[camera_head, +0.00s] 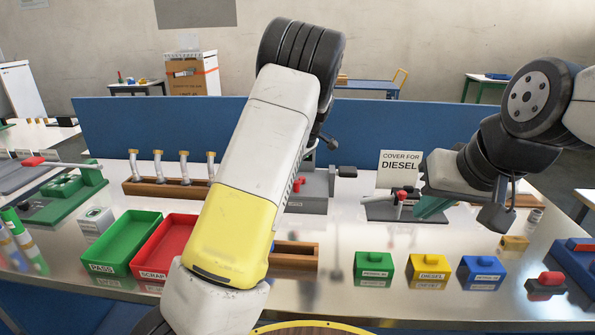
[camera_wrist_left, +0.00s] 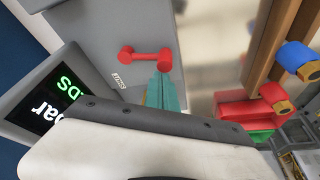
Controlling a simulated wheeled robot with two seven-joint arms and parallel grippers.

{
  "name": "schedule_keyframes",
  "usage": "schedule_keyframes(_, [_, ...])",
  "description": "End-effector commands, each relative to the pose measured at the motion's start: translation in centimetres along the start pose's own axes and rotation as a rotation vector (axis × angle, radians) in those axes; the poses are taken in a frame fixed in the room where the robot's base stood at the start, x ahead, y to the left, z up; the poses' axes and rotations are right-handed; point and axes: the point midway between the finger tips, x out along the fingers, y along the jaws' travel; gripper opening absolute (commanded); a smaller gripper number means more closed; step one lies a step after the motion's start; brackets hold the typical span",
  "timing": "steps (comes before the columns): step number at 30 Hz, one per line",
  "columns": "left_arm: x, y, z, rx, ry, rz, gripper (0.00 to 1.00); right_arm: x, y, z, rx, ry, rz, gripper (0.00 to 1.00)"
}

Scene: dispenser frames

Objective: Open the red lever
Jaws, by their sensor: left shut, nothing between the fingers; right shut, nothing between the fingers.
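The red lever (camera_wrist_left: 146,57) shows in the left wrist view as a short bar with a rounded knob, mounted on a grey panel (camera_wrist_left: 100,25). The teal fingers of my left gripper (camera_wrist_left: 163,78) are shut and empty, with their tips close to the lever's right end. I cannot tell whether they touch it. In the head view my left arm hides that gripper and part of the grey device (camera_head: 317,185) behind it. My right gripper (camera_head: 428,208) is shut and empty, beside a small fixture with a red knob (camera_head: 401,195) under the "COVER FOR DIESEL" sign (camera_head: 399,168).
A green tray (camera_head: 122,240) and a red tray (camera_head: 163,246) stand at the front left. Green (camera_head: 374,268), yellow (camera_head: 428,271) and blue (camera_head: 481,273) boxes stand at the front right. A display with green characters (camera_wrist_left: 45,105) adjoins the lever panel. A blue partition (camera_head: 400,120) closes the back.

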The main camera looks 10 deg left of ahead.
Motion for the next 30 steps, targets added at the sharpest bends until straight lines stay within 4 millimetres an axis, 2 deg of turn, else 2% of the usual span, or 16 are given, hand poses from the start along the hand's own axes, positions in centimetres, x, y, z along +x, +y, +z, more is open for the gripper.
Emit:
schedule_keyframes(8, [0.1,0.2,-0.2,0.001,0.000,0.001,0.00,0.0,0.0,0.0,0.000,0.000,0.000,0.00])
schedule_keyframes(18, [0.2,1.4,-0.7,0.003,0.000,0.001,0.00,0.0,0.0,0.0,0.000,0.000,0.000,0.00])
schedule_keyframes(26, [0.2,1.4,-0.7,0.003,0.000,0.001,0.00,0.0,0.0,0.0,0.000,0.000,0.000,0.00])
schedule_keyframes(30, [0.5,1.2,-1.3,0.001,0.000,0.000,0.00,0.0,0.0,0.0,0.000,0.000,0.000,0.00])
